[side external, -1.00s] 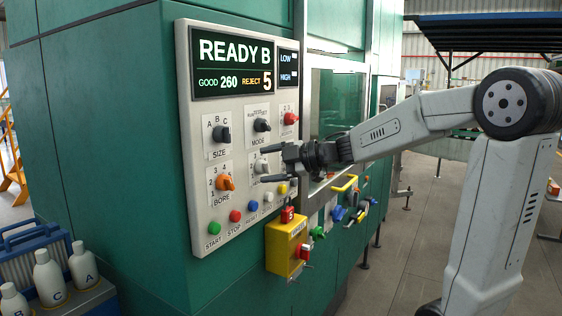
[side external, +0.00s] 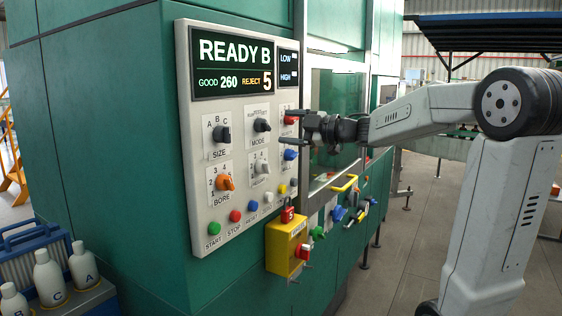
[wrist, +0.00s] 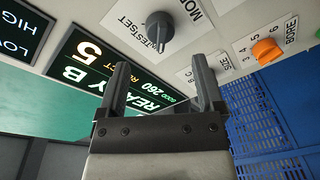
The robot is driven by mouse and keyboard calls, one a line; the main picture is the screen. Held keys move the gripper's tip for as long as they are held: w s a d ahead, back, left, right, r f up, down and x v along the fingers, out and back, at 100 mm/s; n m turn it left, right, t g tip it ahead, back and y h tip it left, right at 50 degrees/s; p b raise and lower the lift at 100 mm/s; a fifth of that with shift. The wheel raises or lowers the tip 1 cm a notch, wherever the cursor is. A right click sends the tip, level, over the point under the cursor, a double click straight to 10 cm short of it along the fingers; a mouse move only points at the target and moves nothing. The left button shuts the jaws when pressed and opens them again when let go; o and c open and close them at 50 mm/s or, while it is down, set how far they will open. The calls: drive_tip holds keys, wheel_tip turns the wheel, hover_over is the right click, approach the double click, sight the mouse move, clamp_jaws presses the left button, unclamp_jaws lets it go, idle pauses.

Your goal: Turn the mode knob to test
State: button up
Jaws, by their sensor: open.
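The mode knob (side external: 262,125) is a dark grey knob on the upper middle of the pale control panel (side external: 205,125), under small lettering and above the word MODE. In the wrist view the mode knob (wrist: 160,27) is at the top, seen upside down, with the words TEST and SET beside it. I cannot tell for certain which mark it points at. My gripper (side external: 284,126) is open and empty, to the right of the mode knob and apart from it. In the wrist view the two fingers of my gripper (wrist: 162,65) are spread below the knob.
The dark size knob (side external: 222,134), orange bore knob (side external: 225,183) and grey height knob (side external: 262,167) are close by. A red knob (side external: 291,118) is partly behind my gripper. The display (side external: 232,66) reads READY B. A yellow box (side external: 284,246) juts out below.

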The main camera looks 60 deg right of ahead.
sight(268, 126)
drive_tip(key=shift+w+a, duration=0.2)
drive_tip(key=shift+w, duration=1.35)
drive_tip(key=shift+w+a, duration=0.2)
drive_tip(key=shift+w, duration=1.3)
clamp_jaws()
